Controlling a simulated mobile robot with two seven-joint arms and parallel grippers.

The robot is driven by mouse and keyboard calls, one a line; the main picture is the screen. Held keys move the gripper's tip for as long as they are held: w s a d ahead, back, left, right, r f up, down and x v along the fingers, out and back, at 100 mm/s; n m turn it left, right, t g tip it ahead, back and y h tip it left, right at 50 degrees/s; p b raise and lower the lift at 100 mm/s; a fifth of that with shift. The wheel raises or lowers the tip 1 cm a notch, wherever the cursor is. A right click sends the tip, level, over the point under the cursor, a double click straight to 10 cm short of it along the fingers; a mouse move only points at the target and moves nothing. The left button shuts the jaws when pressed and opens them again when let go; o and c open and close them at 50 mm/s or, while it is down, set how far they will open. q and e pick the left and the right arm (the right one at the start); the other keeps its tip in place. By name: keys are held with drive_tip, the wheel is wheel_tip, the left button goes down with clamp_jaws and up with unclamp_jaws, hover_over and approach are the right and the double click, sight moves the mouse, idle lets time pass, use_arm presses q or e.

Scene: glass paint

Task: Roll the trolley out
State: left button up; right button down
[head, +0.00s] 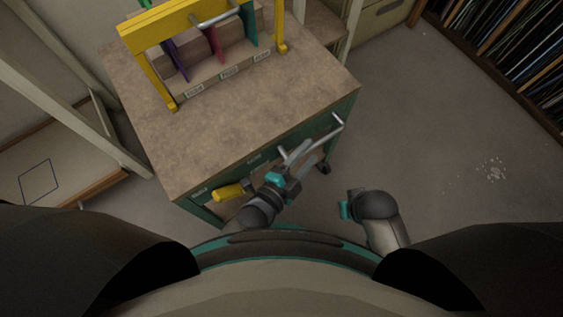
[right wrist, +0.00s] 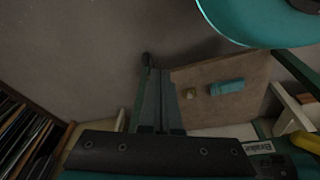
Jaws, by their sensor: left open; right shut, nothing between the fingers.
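The trolley (head: 235,115) is a green cabinet with a brown speckled top and small dark wheels. A metal bar handle (head: 326,133) sticks out from its front at the right. A yellow lever (head: 228,190) juts from the front's left part. In the right wrist view a yellow part (right wrist: 302,143) shows near a "Brake" label (right wrist: 259,147). My left gripper (head: 301,160) is open in front of the trolley, just below and left of the bar; whether it touches is unclear. My right gripper (right wrist: 158,100) is shut and empty, low and right of the left one.
A yellow rack (head: 160,27) with coloured sheets stands on the trolley top. A shelf of upright sheets (head: 510,50) is at the far right. White frame posts and a low wooden surface (head: 70,165) stand at left. The grey floor (head: 430,130) at right is mostly clear, with pale fragments (head: 494,171).

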use_arm(q)
drive_tip(key=p+v, duration=0.3)
drive_tip(key=v, duration=0.8)
use_arm(e)
drive_tip(key=s+d+f, duration=0.2)
drive_tip(key=s+f, duration=0.1)
drive_tip(key=f, duration=0.3)
drive_tip(key=shift+s+d+f, duration=0.15)
drive_tip(key=shift+s+d, duration=0.15)
drive_tip(key=shift+s, duration=0.05)
drive_tip(key=shift+a, duration=0.1)
